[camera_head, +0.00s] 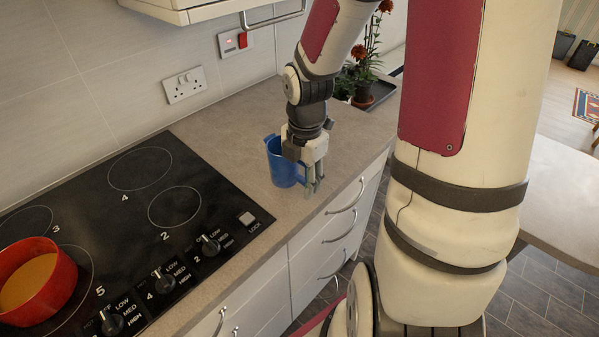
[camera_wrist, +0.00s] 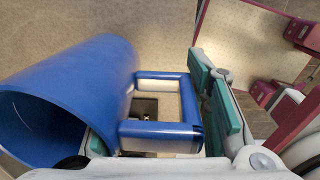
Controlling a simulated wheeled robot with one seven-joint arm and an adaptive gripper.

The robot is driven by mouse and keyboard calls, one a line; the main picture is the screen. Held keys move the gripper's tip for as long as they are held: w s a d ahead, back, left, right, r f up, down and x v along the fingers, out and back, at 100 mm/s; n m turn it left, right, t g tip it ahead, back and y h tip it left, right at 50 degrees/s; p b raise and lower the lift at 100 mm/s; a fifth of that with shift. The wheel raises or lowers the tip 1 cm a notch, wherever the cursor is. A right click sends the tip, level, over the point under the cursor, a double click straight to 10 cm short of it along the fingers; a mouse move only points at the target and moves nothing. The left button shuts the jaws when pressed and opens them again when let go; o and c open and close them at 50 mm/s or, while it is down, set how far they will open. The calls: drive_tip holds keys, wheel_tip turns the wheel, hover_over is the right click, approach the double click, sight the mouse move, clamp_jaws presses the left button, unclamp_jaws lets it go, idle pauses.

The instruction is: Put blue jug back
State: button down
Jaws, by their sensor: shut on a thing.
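The blue jug (camera_head: 283,166) is upright on or just above the grey-brown worktop (camera_head: 243,113), right of the hob; I cannot tell whether its base touches. My gripper (camera_head: 314,184) points down at the jug's right side, by the handle, and is shut on the jug. In the wrist view, the jug's body (camera_wrist: 85,85) fills the left, with its open rim to the lower left. Its square handle (camera_wrist: 160,138) reaches right between my teal finger pads. The exact contact at the handle is partly hidden.
The black hob (camera_head: 120,215) lies left of the jug, with a red pot (camera_head: 38,285) at its front left and knobs along its front. A potted plant (camera_head: 363,85) stands behind my gripper. Drawers with bar handles (camera_head: 345,200) are below the worktop edge. Wall sockets (camera_head: 185,86) are behind.

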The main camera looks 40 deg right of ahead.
drive_tip(key=w+d, duration=0.2)
drive_tip(key=w, duration=0.1)
drive_tip(key=w+d, duration=0.1)
drive_tip(key=w, duration=0.1)
drive_tip(key=shift+d+f, duration=0.3)
drive_tip(key=shift+f+b, duration=0.5)
drive_tip(key=shift+f, duration=1.2)
drive_tip(key=shift+f, duration=0.15)
drive_tip(key=c, duration=0.9)
unclamp_jaws()
